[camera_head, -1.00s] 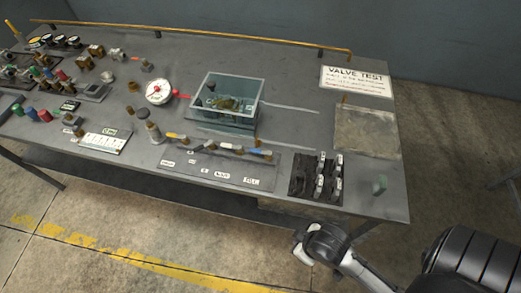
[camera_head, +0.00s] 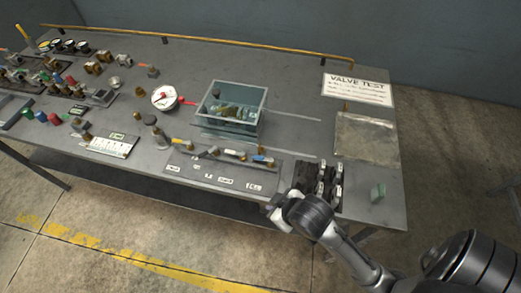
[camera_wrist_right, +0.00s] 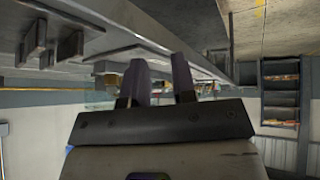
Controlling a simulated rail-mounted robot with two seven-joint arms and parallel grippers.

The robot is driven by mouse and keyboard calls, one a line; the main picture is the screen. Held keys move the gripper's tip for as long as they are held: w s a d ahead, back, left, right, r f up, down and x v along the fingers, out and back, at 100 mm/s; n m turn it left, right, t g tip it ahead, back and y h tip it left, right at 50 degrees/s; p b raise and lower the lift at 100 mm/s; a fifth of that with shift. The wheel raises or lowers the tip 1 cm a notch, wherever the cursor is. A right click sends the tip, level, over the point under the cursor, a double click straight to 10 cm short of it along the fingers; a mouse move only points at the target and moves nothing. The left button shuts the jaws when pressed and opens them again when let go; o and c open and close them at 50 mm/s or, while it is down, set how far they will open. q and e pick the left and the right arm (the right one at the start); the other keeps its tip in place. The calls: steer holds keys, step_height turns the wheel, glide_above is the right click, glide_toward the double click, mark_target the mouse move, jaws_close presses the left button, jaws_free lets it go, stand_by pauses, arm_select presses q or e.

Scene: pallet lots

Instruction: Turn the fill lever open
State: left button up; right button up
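The valve panel (camera_head: 205,178) lies along the table's front edge with a row of levers and small labels. The rightmost lever (camera_head: 262,159), with a blue handle, stands above the label that seems to read FILL (camera_head: 254,188). The clear tank (camera_head: 233,110) stands behind it, and a round gauge (camera_head: 165,97) is to its left. My right gripper (camera_head: 273,203) is at the table's front edge, just right of and in front of the FILL label, apart from the lever. In the right wrist view, the right gripper's fingers (camera_wrist_right: 158,80) stand apart with nothing between them. My left gripper is out of view.
A dark rack of clamps (camera_head: 320,183) stands close right of the panel, partly behind my right wrist. Many fittings (camera_head: 60,80) crowd the left.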

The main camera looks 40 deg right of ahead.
steer(key=w+a+r+n+t+p, duration=0.2)
steer(key=w+r+n+p, duration=0.1)
steer(key=w+r, duration=0.65)
steer(key=w+a+r+n+t+p, duration=0.1)
steer(key=w+a+r+n+p, duration=0.15)
steer(key=w+r, duration=0.7)
steer(key=w+a+r+n+t+p, duration=0.2)
steer(key=w+a+r+p, duration=0.15)
steer(key=r, duration=1.15)
steer(key=m+g+h+p, duration=0.1)
steer(key=m+g+h, duration=0.2)
steer(key=g, duration=1.3)
glide_toward(263, 158)
steer(key=b+x, duration=0.1)
steer(key=x, duration=0.5)
steer(key=shift+s+d+f, duration=0.1)
steer(key=shift+f, duration=0.05)
steer(key=shift+x, duration=0.8)
